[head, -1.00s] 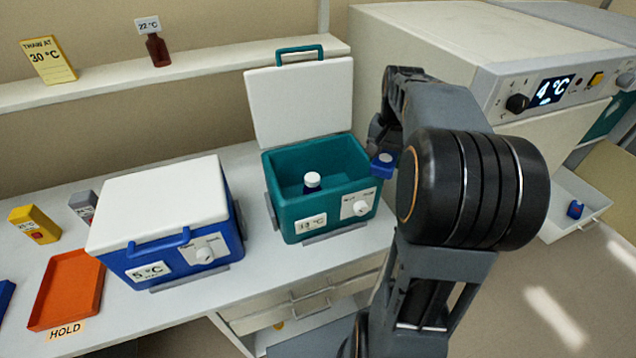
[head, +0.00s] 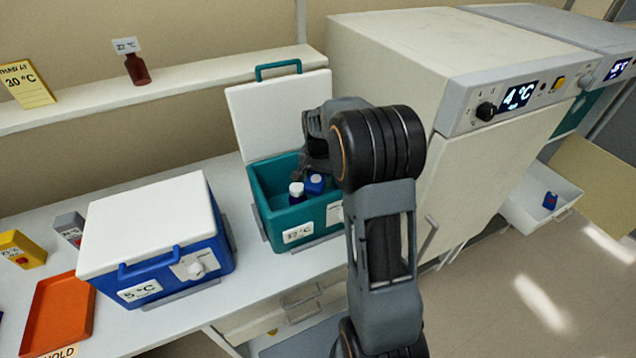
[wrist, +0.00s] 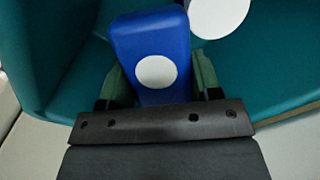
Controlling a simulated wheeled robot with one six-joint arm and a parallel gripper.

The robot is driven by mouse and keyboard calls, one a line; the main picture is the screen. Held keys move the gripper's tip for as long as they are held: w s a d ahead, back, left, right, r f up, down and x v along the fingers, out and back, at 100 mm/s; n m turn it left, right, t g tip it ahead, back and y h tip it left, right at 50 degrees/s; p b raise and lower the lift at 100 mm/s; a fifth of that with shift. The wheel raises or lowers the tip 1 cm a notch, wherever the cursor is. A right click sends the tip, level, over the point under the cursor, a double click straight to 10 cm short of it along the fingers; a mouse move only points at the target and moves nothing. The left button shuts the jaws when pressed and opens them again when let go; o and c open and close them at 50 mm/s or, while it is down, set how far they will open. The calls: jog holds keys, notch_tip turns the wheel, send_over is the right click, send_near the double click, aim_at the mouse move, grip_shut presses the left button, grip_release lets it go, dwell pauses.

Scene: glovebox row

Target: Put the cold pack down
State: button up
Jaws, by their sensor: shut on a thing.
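The cold pack (wrist: 150,45) is a blue block with a white round spot, and it also shows in the head view (head: 315,184). My gripper (wrist: 158,85) is shut on it, with one green finger on each side. The pack is inside the opening of the teal cooler (head: 256,205), at its right part. I cannot tell whether it touches the cooler's floor. The cooler's white lid stands open at the back. A white-capped bottle (head: 296,193) stands in the cooler just left of the pack, and its cap shows in the wrist view (wrist: 218,14).
A closed blue cooler with a white lid (head: 150,220) stands to the left. An orange tray (head: 60,315) lies farther left on the bench. A white cabinet reading 4 °C (head: 400,80) stands to the right. An open drawer (head: 525,205) holds a blue item.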

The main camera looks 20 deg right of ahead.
jog(key=shift+w+a+f, duration=0.1)
jog(key=shift+w+f, duration=0.05)
jog(key=shift+f, duration=1.4)
jog(key=o, duration=1.2)
